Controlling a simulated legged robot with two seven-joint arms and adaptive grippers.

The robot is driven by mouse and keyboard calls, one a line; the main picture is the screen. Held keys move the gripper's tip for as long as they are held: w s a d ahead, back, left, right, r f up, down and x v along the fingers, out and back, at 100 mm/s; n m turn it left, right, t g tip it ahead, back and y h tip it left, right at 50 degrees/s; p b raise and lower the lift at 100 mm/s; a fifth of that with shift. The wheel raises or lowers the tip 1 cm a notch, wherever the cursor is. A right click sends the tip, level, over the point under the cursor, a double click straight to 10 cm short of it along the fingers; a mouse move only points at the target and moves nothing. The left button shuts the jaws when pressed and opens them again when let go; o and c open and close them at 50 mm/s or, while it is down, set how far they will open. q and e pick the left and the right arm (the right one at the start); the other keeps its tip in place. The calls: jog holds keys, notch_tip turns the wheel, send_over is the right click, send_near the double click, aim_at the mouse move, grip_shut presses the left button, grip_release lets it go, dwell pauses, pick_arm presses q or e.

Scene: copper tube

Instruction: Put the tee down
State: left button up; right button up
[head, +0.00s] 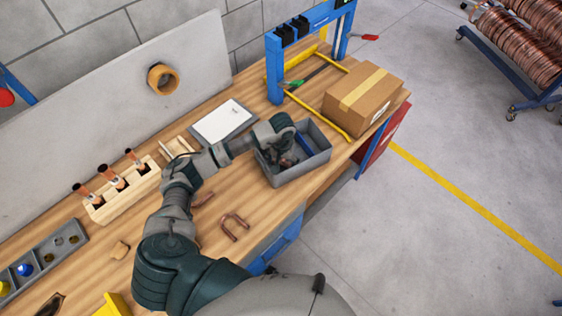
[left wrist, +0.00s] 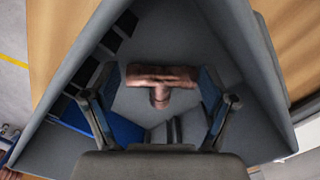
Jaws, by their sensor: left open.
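The copper tee (left wrist: 160,80) shows in the left wrist view, low inside the grey bin (left wrist: 55,140), between the fingers of my left gripper (left wrist: 160,108). The fingers stand apart on either side of it, with a gap to the tee at each side. In the head view my left gripper (head: 284,160) reaches down into the grey bin (head: 305,172) on the bench. The tee is hard to make out there behind the gripper. My right gripper is not in view.
A cardboard box (head: 362,98) and a blue frame (head: 274,75) stand behind the bin. A tablet or sheet (head: 222,120), a wooden block with copper fittings (head: 122,190) and a copper U-bend (head: 235,227) lie to its left. A blue item (left wrist: 120,128) lies inside the bin.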

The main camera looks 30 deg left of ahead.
aim_at(282, 164)
pick_arm(q)
jog(key=shift+d+r, duration=0.15)
notch_tip(282, 164, up, 12)
jog(key=b, duration=0.2)
dwell(0.5)
